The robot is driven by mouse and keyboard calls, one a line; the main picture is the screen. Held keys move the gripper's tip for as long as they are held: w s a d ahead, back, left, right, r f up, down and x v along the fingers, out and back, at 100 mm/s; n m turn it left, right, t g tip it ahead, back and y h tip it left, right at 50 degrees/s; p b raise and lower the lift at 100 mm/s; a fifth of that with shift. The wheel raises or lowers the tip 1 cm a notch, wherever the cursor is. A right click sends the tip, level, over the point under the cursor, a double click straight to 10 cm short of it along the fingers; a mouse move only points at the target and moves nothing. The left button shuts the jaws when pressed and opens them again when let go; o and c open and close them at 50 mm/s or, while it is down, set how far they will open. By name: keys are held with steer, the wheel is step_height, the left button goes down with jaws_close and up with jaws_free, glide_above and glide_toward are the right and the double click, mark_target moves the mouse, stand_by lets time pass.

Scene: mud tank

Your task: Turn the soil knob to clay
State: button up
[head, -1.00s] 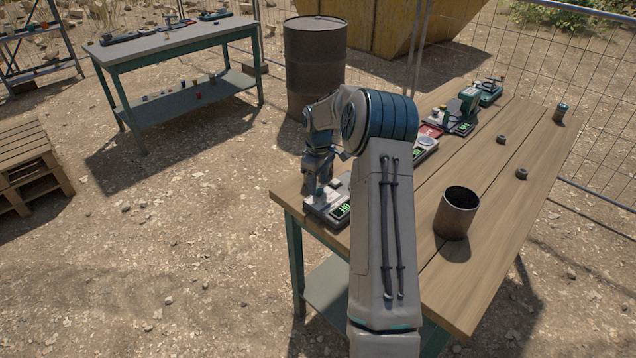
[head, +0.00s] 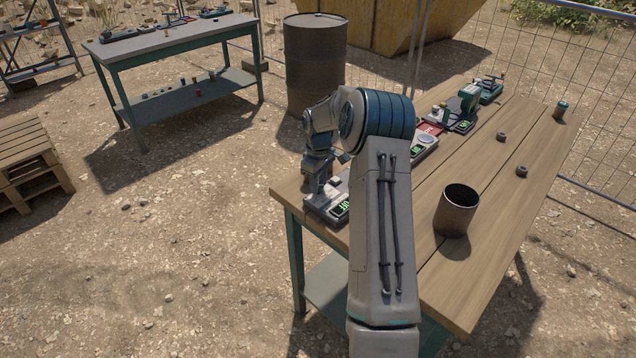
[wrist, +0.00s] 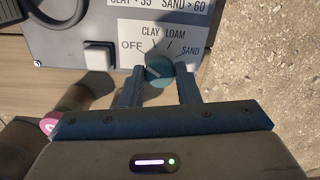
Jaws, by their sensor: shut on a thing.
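The soil knob (wrist: 159,74) is a small round teal and grey knob on a grey panel (wrist: 70,48) in the wrist view. Printed around it are OFF at the left, CLAY and LOAM above, and SAND at the right. A pale mark on the knob seems to point towards OFF. My gripper (wrist: 160,86) is shut on the knob, with one finger on each side. In the head view my gripper (head: 317,186) reaches down onto the device (head: 322,210) at the table's near left corner. Its small green display (head: 341,208) seems to read OFF.
A white square button (wrist: 98,56) sits left of the knob. On the wooden table (head: 480,190), an empty dark cup (head: 457,212) stands right of my arm. Other devices (head: 465,108) line the back left edge. A dark barrel (head: 314,65) stands behind on the ground.

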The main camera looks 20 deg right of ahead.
steer(key=m+b, duration=0.1)
steer(key=m, duration=0.2)
steer(key=shift+b, duration=0.3)
steer(key=shift+m+b, duration=0.6)
steer(key=shift+m, duration=1.5)
steer(key=o, duration=1)
step_height(320, 180, up, 14)
steer(key=shift+f+b, duration=0.1)
steer(key=shift+b, duration=0.45)
